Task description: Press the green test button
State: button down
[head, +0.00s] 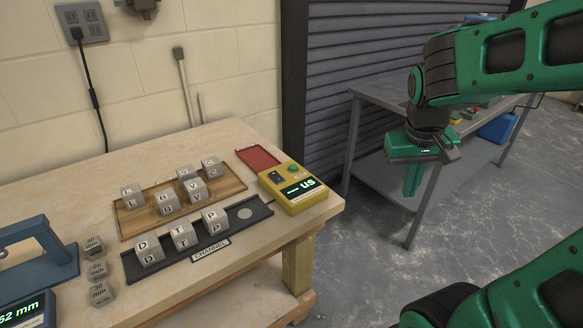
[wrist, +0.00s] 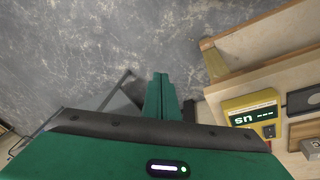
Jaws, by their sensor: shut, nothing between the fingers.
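The yellow tester (head: 293,190) sits at the right end of the workbench, its dark display lit with "us". The green test button (head: 293,169) is on its top face, behind the display; a dark switch is beside it. In the wrist view the tester (wrist: 237,104) is at the right, partly covered by my gripper's body, and I cannot make out the button there. My gripper (head: 412,192) hangs in the air right of the bench, well apart from the tester, fingers pointing down. Its green fingers are together and empty, also in the wrist view (wrist: 160,92).
A black channel tray (head: 195,256) and a wooden tray (head: 131,222) hold several lettered blocks. A red pad (head: 258,157) lies behind the tester. Blocks marked in mm and a blue frame (head: 48,258) are at left. A grey metal table (head: 375,94) stands behind my gripper.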

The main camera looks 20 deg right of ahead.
jog(key=w+a+r+n+t+h, duration=0.1)
jog(key=w+a+n, duration=0.15)
jog(key=w, duration=0.55)
jog(key=w+a+r+n+t+h, duration=0.1)
jog(key=w+a+t, duration=0.1)
jog(key=w+a, duration=0.35)
notch_tip(320, 180, up, 2)
jog(key=n+t, duration=0.3)
send_over(292, 170)
jog(key=shift+r+h, duration=0.15)
jog(key=shift+h, duration=0.15)
jog(key=shift+f, duration=4.4)
jog(key=shift+f, duration=0.15)
jog(key=shift+f, duration=0.2)
jog(key=shift+f, duration=0.45)
jog(key=shift+r, duration=0.9)
